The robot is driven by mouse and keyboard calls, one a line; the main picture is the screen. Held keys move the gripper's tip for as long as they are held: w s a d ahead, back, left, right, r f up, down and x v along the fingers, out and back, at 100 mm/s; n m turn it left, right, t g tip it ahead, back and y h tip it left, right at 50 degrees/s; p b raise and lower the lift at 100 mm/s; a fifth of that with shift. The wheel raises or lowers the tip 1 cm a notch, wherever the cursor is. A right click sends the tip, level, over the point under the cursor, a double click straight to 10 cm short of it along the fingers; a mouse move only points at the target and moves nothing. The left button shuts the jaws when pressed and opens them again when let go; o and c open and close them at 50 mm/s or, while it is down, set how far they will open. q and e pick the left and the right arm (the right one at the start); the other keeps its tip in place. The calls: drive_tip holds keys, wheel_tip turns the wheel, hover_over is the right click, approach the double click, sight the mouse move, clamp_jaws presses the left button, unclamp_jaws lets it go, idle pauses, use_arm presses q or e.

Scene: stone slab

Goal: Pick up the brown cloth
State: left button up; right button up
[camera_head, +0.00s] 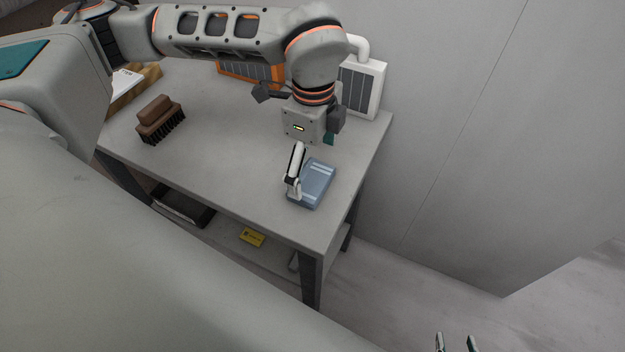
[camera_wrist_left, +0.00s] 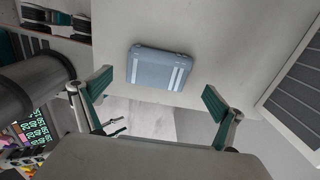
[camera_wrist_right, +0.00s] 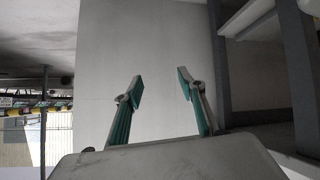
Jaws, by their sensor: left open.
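I see no brown cloth in any view. The left fingertips also show in the left wrist view (camera_wrist_left: 157,93). My right gripper (camera_head: 456,343) is open and empty, low and off the table; it shows in its wrist view (camera_wrist_right: 160,88).
A brown brush (camera_head: 160,120) with dark bristles stands at the table's left. An orange panel (camera_head: 250,72) and a white-framed grilled box (camera_head: 361,86) stand at the back. A yellow card (camera_head: 252,237) lies below the table. A grey wall (camera_head: 460,120) rises at right.

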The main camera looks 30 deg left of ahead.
sight(312, 178)
use_arm(q)
wheel_tip(312, 178, down, 3)
drive_tip(key=shift+s+a+f, duration=0.1)
drive_tip(key=c, duration=1.2)
use_arm(e)
drive_tip(key=shift+w+r, duration=0.25)
drive_tip(key=shift+w, duration=0.3)
use_arm(q)
drive_tip(key=shift+r, duration=0.4)
drive_tip(key=shift+r+p, duration=0.85)
drive_tip(key=shift+r, duration=8.75)
use_arm(e)
drive_tip(key=shift+s+a+r, duration=0.25)
drive_tip(key=shift+s+r, duration=0.1)
drive_tip(key=shift+s, duration=0.05)
